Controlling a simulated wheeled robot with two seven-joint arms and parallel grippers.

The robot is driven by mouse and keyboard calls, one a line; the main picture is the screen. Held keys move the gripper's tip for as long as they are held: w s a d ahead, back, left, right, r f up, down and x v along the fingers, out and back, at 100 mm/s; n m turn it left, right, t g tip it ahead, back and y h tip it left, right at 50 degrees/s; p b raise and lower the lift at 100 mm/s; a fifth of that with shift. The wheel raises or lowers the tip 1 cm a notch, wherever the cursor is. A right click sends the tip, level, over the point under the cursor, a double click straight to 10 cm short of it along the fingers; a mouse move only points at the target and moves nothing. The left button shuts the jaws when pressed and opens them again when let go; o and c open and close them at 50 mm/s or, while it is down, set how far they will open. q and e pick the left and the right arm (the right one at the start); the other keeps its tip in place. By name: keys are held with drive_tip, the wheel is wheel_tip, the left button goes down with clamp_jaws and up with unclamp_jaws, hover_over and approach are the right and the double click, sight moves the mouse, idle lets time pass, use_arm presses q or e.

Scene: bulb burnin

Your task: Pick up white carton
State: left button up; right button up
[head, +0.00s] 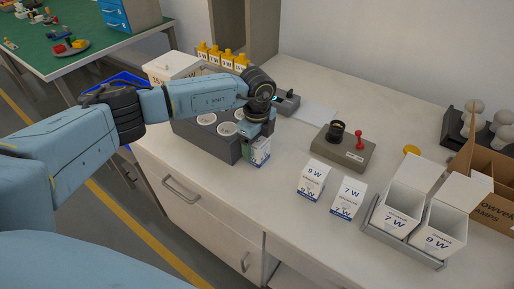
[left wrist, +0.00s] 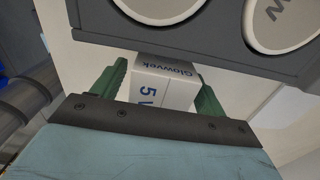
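A white carton with blue print (head: 260,153) stands on the counter at the right front corner of the dark grey socket block (head: 207,145). In the left wrist view this carton (left wrist: 166,82) reads "Glowvek" and "5 W". My left gripper (left wrist: 162,88) reaches down over it, with one green finger on each side of it. A narrow gap shows at the left finger; contact at the right finger is unclear. In the head view my left wrist hides the carton's top. Two other white cartons, "9 W" (head: 312,178) and "7 W" (head: 348,197), stand apart to the right. My right gripper is out of view.
A grey test box with a black socket and red lever (head: 343,153) stands behind the cartons. A grey rack (head: 402,246) holds open "7 W" and "9 W" boxes at right. A brown box (head: 484,170) and bulbs on a dark stand (head: 481,127) are at far right.

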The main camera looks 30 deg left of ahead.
use_arm(q)
drive_tip(key=c, duration=0.9)
drive_tip(key=shift+c, duration=0.2)
drive_tip(key=shift+r, duration=0.1)
